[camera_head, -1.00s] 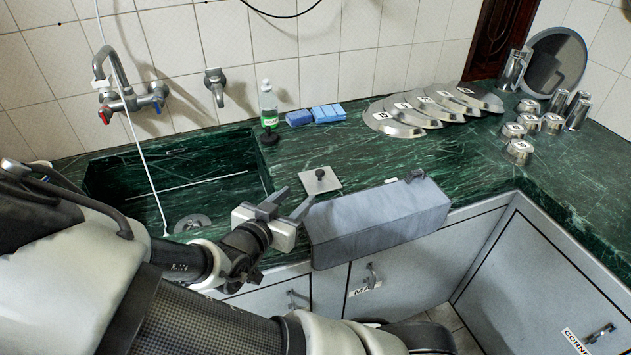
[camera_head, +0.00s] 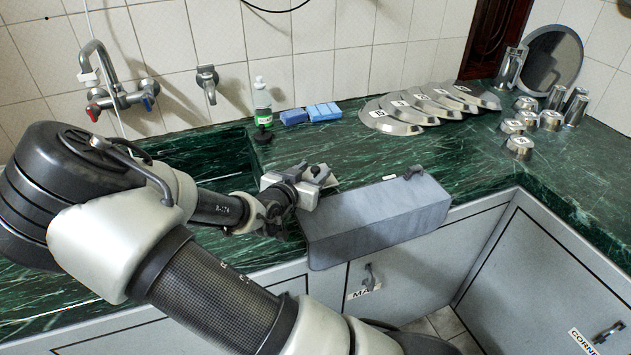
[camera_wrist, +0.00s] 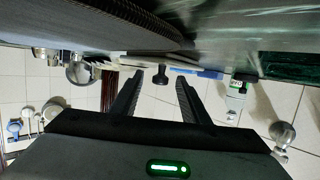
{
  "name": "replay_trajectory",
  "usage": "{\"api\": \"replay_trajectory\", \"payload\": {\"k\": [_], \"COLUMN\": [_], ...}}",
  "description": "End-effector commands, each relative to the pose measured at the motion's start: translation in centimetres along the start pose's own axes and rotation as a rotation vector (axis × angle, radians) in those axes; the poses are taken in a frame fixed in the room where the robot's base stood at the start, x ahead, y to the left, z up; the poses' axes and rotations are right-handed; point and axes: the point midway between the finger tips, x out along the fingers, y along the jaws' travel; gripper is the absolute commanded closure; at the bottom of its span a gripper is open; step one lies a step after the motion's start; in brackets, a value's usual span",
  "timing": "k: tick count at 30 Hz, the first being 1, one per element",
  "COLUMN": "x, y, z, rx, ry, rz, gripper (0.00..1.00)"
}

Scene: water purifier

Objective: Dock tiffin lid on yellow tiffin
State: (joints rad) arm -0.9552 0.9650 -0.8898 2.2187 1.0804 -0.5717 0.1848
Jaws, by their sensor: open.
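In the wrist view, which looks upside down, the dark knob (camera_wrist: 160,78) shows between the two spread fingers of my gripper (camera_wrist: 160,84). The gripper is open, and the knob appears beyond or between its fingertips; contact cannot be told. No clearly yellow tiffin shows in either view.
The sink (camera_head: 205,158) is behind my arm. A green-labelled bottle (camera_head: 263,105) and blue sponges (camera_head: 322,112) stand behind the gripper. Several steel plates (camera_head: 395,122), steel cups (camera_head: 518,147) and a round dark-faced disc (camera_head: 552,62) stand to the right. The counter between is clear.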

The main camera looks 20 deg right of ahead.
Motion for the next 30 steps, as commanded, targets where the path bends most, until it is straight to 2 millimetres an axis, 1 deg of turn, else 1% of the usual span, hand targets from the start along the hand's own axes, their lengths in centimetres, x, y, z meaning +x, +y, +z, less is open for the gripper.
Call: {"api": "replay_trajectory", "payload": {"k": [7, 11, 12, 14, 15, 23, 26, 30], "x": [0.2, 0.2, 0.2, 0.2, 0.1, 0.1, -0.3, -1.1], "y": [0.0, 0.0, 0.0, 0.0, 0.0, -0.1, -0.1, -0.1], "z": [0.0, 0.0, 0.0, 0.0, 0.0, -0.3, -1.5, -4.2], "rx": [0.0, 0.0, 0.0, 0.0, 0.0, 0.001, 0.003, 0.005], "ry": [0.0, 0.0, 0.0, 0.0, 0.0, 0.0, 0.001, 0.0], "rz": [-0.001, -0.001, -0.001, -0.001, -0.001, -0.001, -0.001, -0.002], "gripper": [0.58, 0.8, 0.87, 0.97, 1.0, 1.0, 1.0, 1.0]}}
